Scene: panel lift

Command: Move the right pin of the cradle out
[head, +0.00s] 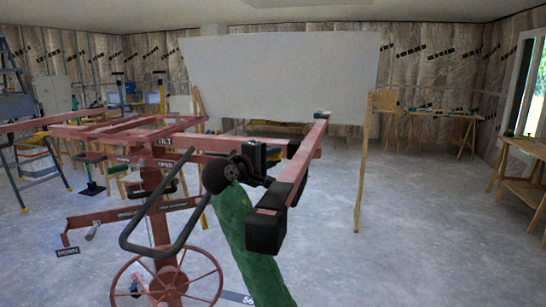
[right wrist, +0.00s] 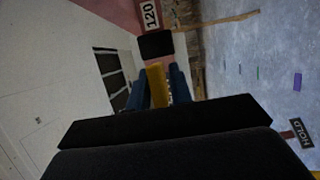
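The red lift's cradle has a right bar (head: 300,165) that runs from front to back, with black pads at its near end. My right gripper (head: 270,155) is at the left side of this bar; its fingertips are hard to make out in the head view. In the right wrist view, the blue fingers of my right gripper (right wrist: 160,87) lie close on both sides of a yellow piece, the right pin (right wrist: 157,84). They appear shut on it. How far the pin sits in the cradle is hidden. My left gripper is not in view.
The lift's red handwheel (head: 166,278) and black bent handle (head: 160,250) stand front left. A large pale panel (head: 280,75) stands behind the cradle. A wooden table (head: 525,150) is at the right. The floor at the right is clear.

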